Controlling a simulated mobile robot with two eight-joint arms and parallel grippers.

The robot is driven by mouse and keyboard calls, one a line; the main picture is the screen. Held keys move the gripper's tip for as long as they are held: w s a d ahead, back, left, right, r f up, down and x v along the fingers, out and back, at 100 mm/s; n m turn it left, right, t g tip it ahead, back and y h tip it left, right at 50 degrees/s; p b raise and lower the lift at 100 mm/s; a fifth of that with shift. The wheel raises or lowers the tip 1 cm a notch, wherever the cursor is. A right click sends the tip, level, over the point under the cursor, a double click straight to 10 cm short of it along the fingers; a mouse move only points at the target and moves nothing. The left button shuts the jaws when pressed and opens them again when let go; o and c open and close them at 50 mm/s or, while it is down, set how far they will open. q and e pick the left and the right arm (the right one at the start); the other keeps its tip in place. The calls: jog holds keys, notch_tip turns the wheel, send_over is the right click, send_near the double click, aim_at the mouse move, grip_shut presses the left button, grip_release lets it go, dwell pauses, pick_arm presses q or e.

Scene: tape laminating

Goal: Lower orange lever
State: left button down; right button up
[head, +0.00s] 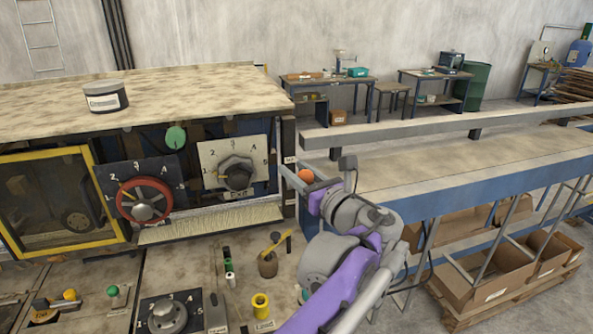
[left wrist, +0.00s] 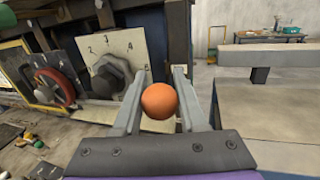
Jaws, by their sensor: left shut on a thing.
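The orange lever shows as a round orange knob (head: 306,176) at the right end of the machine front, beside the grey dial panel. In the left wrist view the orange knob (left wrist: 159,101) sits between the two fingers of my left gripper (left wrist: 158,92), which is shut on it. In the head view my left gripper (head: 312,184) reaches the knob from the right, with my purple and grey arm below. The lever's shaft is hidden behind the knob and fingers. My right gripper is not in view.
A grey dial (head: 236,172) and a red-rimmed dial (head: 145,199) are left of the lever. A control desk with a yellow cylinder (head: 260,305), a small pot (head: 268,264) and a lower dial (head: 168,316) lies below. A long blue-edged bench (head: 470,192) stands at right.

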pick_arm(q)
jog(key=s+d+f+n+t+y+b, duration=0.1)
jog(key=s+f+t+y+b, duration=0.1)
jog(key=f, duration=0.6)
jog(key=shift+s+d+f+n+t+y+b, duration=0.15)
jog(key=shift+s+f+n+t+y+b, duration=0.25)
jog(key=shift+b, duration=0.7)
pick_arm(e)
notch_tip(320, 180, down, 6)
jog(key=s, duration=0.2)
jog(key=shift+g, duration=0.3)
pick_arm(q)
jog(key=shift+s, duration=0.15)
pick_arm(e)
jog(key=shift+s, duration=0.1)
pick_arm(q)
jog(key=c, duration=0.9)
grip_release()
jog(key=o, duration=0.4)
jog(key=shift+s+r+y, duration=0.1)
jog(key=shift+y, duration=0.2)
jog(key=shift+o, duration=0.2)
